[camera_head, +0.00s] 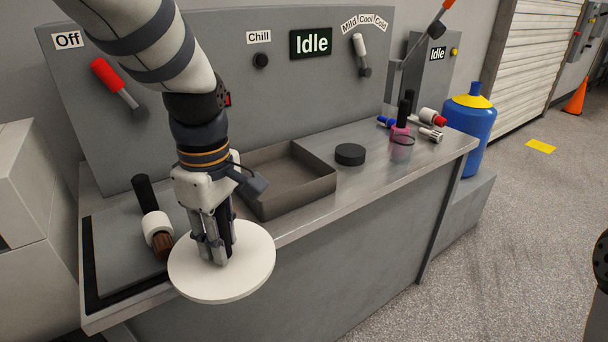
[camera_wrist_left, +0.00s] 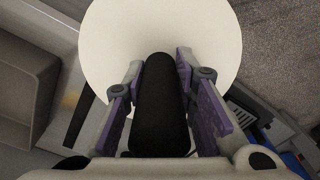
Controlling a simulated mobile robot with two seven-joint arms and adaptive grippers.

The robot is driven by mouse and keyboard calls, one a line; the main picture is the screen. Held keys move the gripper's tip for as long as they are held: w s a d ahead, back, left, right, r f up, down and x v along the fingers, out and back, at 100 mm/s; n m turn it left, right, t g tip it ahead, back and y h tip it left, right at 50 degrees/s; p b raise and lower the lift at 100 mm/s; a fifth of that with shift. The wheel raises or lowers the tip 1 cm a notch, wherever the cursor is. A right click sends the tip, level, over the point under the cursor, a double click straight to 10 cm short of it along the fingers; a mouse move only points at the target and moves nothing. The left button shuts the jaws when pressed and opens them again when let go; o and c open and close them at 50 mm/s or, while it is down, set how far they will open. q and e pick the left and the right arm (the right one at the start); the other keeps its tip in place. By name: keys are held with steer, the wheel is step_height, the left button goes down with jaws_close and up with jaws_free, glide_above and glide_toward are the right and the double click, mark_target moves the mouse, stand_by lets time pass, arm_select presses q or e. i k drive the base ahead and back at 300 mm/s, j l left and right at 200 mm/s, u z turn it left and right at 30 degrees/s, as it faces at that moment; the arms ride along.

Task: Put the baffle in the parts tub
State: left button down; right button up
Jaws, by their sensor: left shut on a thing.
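The baffle is a round white disc (camera_head: 250,277) with a black cylindrical handle, seen from above in the left wrist view (camera_wrist_left: 205,30). My left gripper (camera_head: 218,252) points down and is shut on the black handle (camera_wrist_left: 160,105), which stands between its pads. The disc overlaps the counter's front edge in the head view; its exact height is hard to tell. The parts tub appears to be the open grey-brown tray (camera_head: 302,198) on the counter, behind and right of the disc, and empty. It shows at the left of the wrist view (camera_wrist_left: 13,133). My right gripper is out of sight.
A black puck (camera_head: 350,154) sits right of the tub. Small coloured parts (camera_head: 403,140) are farther right. The control panel (camera_head: 210,80) stands behind the counter (camera_head: 390,168).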

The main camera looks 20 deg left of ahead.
mark_target(279, 184)
steer(key=i, duration=0.9)
